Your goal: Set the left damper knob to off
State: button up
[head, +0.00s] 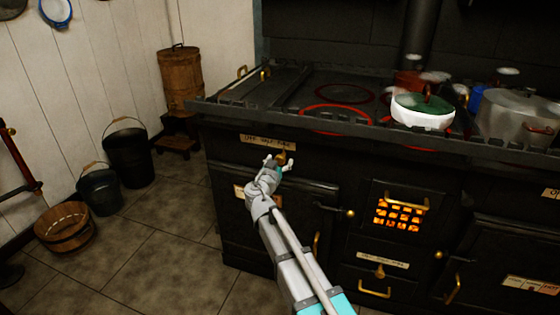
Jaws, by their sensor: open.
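The left damper knob (281,157), small and brass, sits on the black stove's front just below a pale label strip (267,142). The label's lettering is small; it seems to start with "OFF" at its left end. My gripper (277,164) is open in front of the knob, one finger to its left and one to its lower right. The knob shows between the fingers; I cannot tell whether they touch it. Which way the knob points is too small to tell.
A rail (350,128) runs along the stove's front edge above the knob. A white pot with a green lid (423,110) stands on the stovetop. A glowing grate (398,216) is to the right. Buckets (128,155) stand on the left; the floor (150,240) between is clear.

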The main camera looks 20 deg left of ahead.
jog(key=shift+w, duration=0.25)
grip_shut()
dwell(0.4)
